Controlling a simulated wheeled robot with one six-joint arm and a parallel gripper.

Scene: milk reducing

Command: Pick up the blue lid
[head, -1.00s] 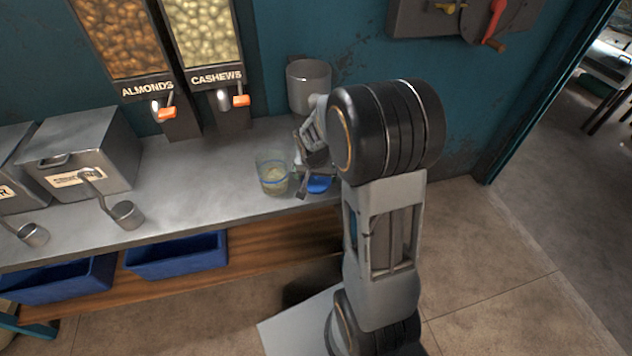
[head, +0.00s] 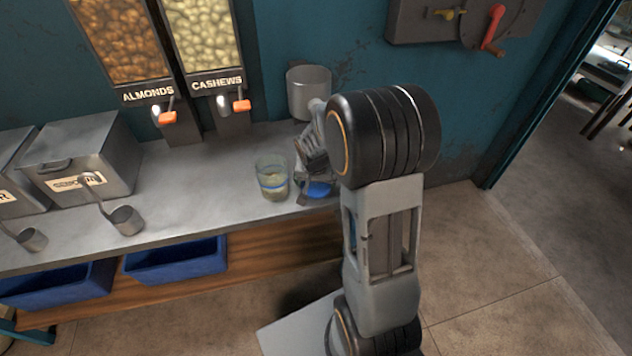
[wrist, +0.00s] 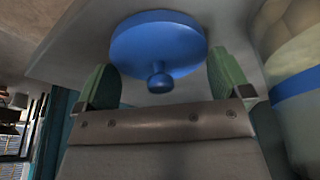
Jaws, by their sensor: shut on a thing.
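The blue lid (wrist: 158,42) is a round disc with a small knob, seen large at the top of the wrist view. In the head view the lid (head: 319,189) shows as a blue patch near the counter's front edge, partly hidden by my gripper. My gripper (wrist: 162,64) has its green fingers at the lid's left and right sides and is shut on it. I cannot tell whether the lid is clear of the counter. The finger contacts are not clear in the head view.
A glass jar with a blue band (head: 272,178) stands just left of my gripper, close beside it. Metal bins (head: 85,150) and scoops (head: 126,219) are on the left. The counter (head: 200,185) between is clear.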

